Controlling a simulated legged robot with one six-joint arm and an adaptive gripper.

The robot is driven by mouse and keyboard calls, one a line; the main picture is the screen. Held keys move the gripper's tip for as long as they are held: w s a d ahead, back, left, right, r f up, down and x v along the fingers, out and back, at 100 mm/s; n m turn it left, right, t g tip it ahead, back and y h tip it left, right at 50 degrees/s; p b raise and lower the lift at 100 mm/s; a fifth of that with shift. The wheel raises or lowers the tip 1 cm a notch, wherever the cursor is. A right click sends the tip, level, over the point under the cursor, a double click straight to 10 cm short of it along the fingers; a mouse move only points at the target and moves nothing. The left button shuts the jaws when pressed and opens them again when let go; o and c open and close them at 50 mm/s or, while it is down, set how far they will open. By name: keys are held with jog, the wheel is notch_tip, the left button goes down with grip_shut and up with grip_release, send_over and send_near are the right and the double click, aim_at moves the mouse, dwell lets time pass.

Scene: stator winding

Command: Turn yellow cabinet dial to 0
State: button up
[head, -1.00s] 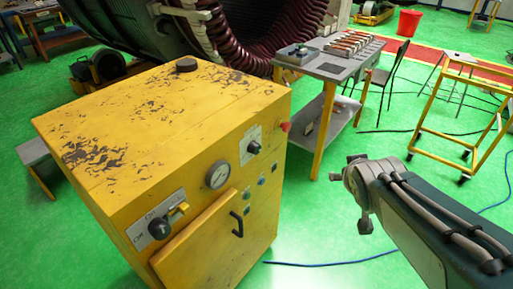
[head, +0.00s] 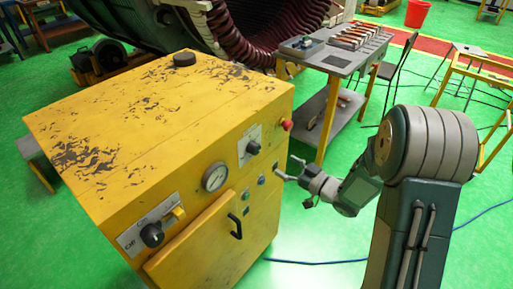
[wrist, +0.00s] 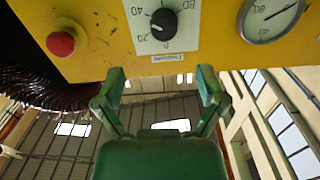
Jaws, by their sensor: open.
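The yellow cabinet (head: 150,120) stands at the left in the head view. Its dial (head: 254,148) is a black knob on a white plate on the upper front face. In the wrist view the dial (wrist: 163,22) is at the top centre, with 20 and 40 printed to its left. A light mark on the knob seems to face the lower left, near 20. My gripper (head: 289,168) is open and empty, in front of the cabinet, right of and below the dial. In the wrist view its fingers (wrist: 161,88) are spread below the dial, apart from it.
A red button (head: 287,125) sits right of the dial; it also shows in the wrist view (wrist: 61,43). A round gauge (head: 215,176) and a second black knob (head: 152,234) are to the left. A grey table (head: 335,55) stands behind.

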aim_at(258, 151)
jog(key=x, duration=1.1)
jog(key=shift+s+a, duration=0.15)
jog(key=shift+s, duration=0.05)
jog(key=c, duration=1.1)
